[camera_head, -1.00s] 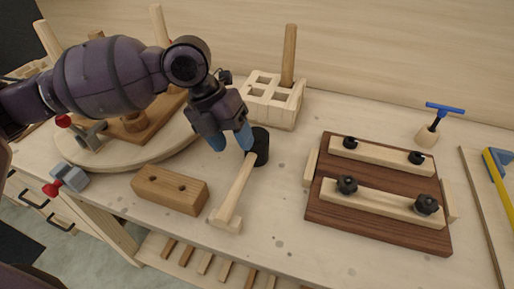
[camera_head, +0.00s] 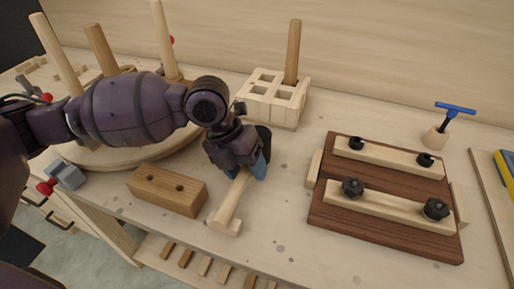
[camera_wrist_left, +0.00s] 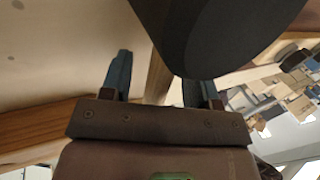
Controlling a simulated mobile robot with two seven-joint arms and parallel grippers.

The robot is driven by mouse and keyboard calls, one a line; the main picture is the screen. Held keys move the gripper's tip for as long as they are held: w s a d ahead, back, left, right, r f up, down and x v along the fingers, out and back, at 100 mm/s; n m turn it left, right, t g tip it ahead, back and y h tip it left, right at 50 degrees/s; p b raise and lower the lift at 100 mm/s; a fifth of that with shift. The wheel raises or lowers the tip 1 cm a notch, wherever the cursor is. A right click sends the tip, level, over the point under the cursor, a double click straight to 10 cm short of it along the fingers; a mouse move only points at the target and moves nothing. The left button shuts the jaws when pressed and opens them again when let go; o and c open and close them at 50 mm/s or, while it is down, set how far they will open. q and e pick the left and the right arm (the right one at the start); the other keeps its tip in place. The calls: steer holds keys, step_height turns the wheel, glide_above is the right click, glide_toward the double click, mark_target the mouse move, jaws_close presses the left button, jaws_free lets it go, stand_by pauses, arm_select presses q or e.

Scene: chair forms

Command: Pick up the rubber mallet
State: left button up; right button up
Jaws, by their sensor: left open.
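In the left wrist view, the dark head (camera_wrist_left: 215,32) fills the top, and the handle (camera_wrist_left: 158,76) shows between the two fingers (camera_wrist_left: 157,82). I cannot tell whether the fingers touch it. My right gripper is not in view.
A pale slotted box (camera_head: 272,102) stands behind the mallet. A dark clamping board with black knobs (camera_head: 385,235) lies to the right. Bare bench lies between the mallet and that board.

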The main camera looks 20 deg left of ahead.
arm_select(q)
jaws_close()
stand_by(0.3)
